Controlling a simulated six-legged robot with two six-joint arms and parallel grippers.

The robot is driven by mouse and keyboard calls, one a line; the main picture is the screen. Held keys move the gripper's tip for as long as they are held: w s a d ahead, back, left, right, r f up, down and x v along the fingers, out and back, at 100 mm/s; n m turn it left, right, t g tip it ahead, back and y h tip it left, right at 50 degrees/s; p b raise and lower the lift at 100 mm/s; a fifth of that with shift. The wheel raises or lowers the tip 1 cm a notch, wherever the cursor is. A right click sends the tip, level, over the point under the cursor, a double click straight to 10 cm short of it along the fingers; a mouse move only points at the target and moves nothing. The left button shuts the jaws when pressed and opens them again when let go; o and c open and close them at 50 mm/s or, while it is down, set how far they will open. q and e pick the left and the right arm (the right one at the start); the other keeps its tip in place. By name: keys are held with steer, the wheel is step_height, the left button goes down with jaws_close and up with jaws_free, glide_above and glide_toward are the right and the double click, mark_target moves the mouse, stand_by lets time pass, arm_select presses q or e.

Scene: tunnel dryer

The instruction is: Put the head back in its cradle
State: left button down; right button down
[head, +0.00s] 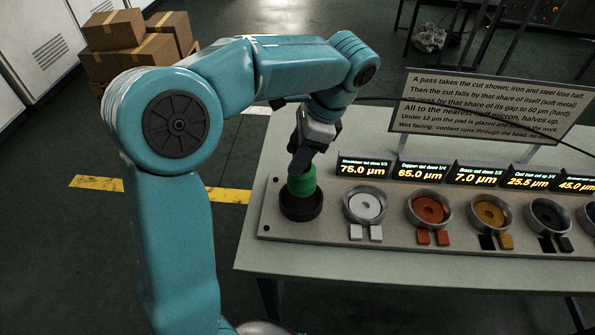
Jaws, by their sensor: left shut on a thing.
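My left gripper (303,158) points down and is shut on a green cylindrical head (302,183) at the left end of the bench panel. The head stands in or just over the round black cradle (302,209). Its lower end meets the cradle's opening in the picture, and I cannot tell whether it rests on the bottom. The fingers cover the head's upper part. My right gripper is not in view.
Right of the cradle, round metal cups hold a white pad (365,205), an orange pad (430,209), a yellow pad (491,213) and darker ones. Small blocks lie before them. Lit displays (363,168) and a text sign (488,110) stand behind. A thin black cable (470,127) crosses the sign.

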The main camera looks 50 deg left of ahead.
arm_select(q)
steer(key=shift+f+b, duration=0.35)
steer(key=shift+f, duration=2.05)
steer(key=c, duration=0.9)
jaws_free()
steer(key=shift+f, duration=0.2)
steer(key=o, duration=0.5)
steer(key=shift+c, duration=0.2)
steer(key=shift+s+r, duration=0.1)
steer(key=p+v, duration=0.2)
steer(key=v, duration=1)
steer(key=shift+p, duration=0.3)
